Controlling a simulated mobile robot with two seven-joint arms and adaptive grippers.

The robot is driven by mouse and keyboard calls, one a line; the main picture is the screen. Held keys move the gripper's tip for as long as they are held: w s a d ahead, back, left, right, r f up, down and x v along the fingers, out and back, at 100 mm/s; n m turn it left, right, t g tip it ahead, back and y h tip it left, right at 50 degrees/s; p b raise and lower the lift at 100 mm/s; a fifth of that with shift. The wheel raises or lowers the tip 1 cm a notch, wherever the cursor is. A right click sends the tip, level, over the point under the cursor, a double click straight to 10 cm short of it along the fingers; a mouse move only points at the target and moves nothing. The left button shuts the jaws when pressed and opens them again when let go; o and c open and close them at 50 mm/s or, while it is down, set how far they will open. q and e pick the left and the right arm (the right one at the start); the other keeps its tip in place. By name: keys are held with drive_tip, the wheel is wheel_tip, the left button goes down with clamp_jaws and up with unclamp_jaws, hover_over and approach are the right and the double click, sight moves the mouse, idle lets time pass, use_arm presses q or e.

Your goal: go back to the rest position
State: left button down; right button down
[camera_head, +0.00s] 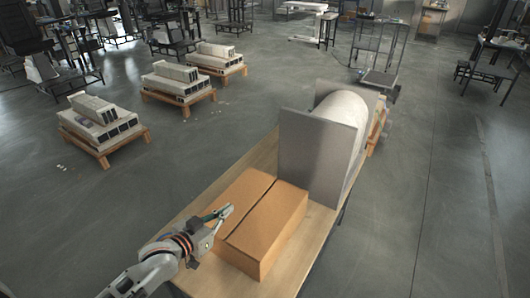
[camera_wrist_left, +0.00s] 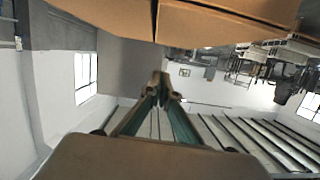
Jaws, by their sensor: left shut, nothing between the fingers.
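My left gripper (camera_head: 226,211) comes in from the lower left in the head view. Its fingers are shut with nothing between them, and they lie over or beside the left part of a brown cardboard box (camera_head: 275,222). I cannot tell whether they touch it. In the left wrist view the gripper's fingertips (camera_wrist_left: 161,80) are together, and the box (camera_wrist_left: 215,22) fills the top edge of the picture. My right gripper is not in view.
The box sits on a wooden table (camera_head: 318,226). Behind it stand a grey upright panel (camera_head: 312,150) and a pale rounded roll (camera_head: 345,112). Several wooden pallets with grey blocks (camera_head: 102,122) stand on the floor at left. The floor right of the table is clear.

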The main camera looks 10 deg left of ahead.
sight(225, 227)
use_arm(q)
drive_tip(key=shift+s, duration=0.1)
drive_tip(key=shift+s+d+f, duration=0.2)
drive_tip(key=shift+s, duration=0.1)
drive_tip(key=shift+m+g+y, duration=0.5)
drive_tip(key=shift+m+g, duration=0.2)
drive_tip(key=shift+g, duration=0.1)
drive_tip(key=s, duration=0.1)
drive_tip(key=s+f, duration=0.1)
drive_tip(key=s, duration=0.1)
drive_tip(key=shift+s+d+f, duration=0.2)
drive_tip(key=shift+s+d, duration=0.1)
drive_tip(key=shift+s, duration=0.05)
drive_tip(key=s+a+r+m+g+y, duration=0.1)
drive_tip(key=s+a+g+y, duration=0.25)
drive_tip(key=s+a, duration=0.5)
drive_tip(key=s+a+r+m+g+y, duration=0.15)
drive_tip(key=s+a+y, duration=0.35)
drive_tip(key=s, duration=0.6)
drive_tip(key=d+f+n+t+h, duration=0.2)
drive_tip(key=d+f+n+h, duration=0.2)
drive_tip(key=d+f, duration=1)
wheel_tip(225, 227, down, 3)
drive_tip(key=shift+w+d+f+t+h, duration=0.1)
drive_tip(key=shift+w+d+t+h, duration=0.2)
drive_tip(key=shift+h, duration=0.95)
